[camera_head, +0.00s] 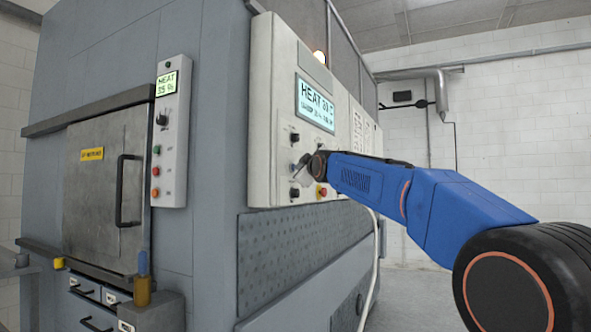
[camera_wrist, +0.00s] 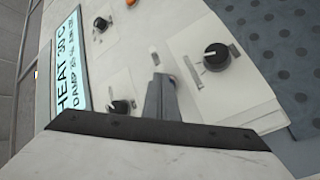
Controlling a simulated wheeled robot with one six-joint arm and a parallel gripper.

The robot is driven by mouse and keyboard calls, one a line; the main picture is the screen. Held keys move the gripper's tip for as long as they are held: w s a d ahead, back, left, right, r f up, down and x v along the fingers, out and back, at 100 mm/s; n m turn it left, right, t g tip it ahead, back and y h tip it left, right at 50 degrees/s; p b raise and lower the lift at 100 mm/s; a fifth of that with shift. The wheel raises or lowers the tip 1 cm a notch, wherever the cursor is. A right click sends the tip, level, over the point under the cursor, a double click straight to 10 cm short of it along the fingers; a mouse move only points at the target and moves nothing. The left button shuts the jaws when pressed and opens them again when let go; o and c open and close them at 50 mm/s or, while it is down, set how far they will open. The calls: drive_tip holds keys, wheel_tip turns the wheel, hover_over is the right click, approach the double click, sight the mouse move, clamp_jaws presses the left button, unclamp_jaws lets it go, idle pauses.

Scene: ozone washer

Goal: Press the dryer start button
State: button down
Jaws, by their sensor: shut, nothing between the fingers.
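My gripper (camera_head: 302,167) is close to the front of the white control panel (camera_head: 262,110) in the head view. In the wrist view its fingers (camera_wrist: 160,88) are shut and empty, pointing at the panel face between black knobs. A small pale switch or button (camera_wrist: 154,55) lies just beyond the fingertips; contact cannot be told. A narrow side panel (camera_head: 172,110) carries a green button (camera_head: 156,149) and red buttons (camera_head: 155,171). No label readable here names the dryer start button.
The main panel has a lit display (camera_head: 315,104) reading HEAT 30 and black knobs, one (camera_wrist: 216,57) right of my fingers. A metal door with a handle (camera_head: 128,190) is at left. A pale hose (camera_head: 375,260) hangs below.

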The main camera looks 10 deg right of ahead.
drive_tip(key=shift+s+d, duration=0.5)
drive_tip(key=shift+d, duration=0.25)
drive_tip(key=shift+s, duration=0.1)
drive_tip(key=shift+s+d, duration=0.7)
drive_tip(key=shift+d, duration=0.3)
drive_tip(key=shift+s+d, duration=0.7)
drive_tip(key=shift+d, duration=0.3)
drive_tip(key=s+d+f+m+g+h, duration=0.1)
drive_tip(key=s+d+f+m+g, duration=0.2)
drive_tip(key=s+f, duration=2.4)
drive_tip(key=s+d+f+m+g+h, duration=0.1)
drive_tip(key=s+d+f+m+g, duration=0.2)
drive_tip(key=s+f, duration=2.4)
wheel_tip(320, 180, down, 3)
drive_tip(key=m+g, duration=0.5)
drive_tip(key=g, duration=0.2)
drive_tip(key=shift+s+f+g+h, duration=0.2)
drive_tip(key=shift+g+h, duration=0.1)
drive_tip(key=shift+g, duration=0.1)
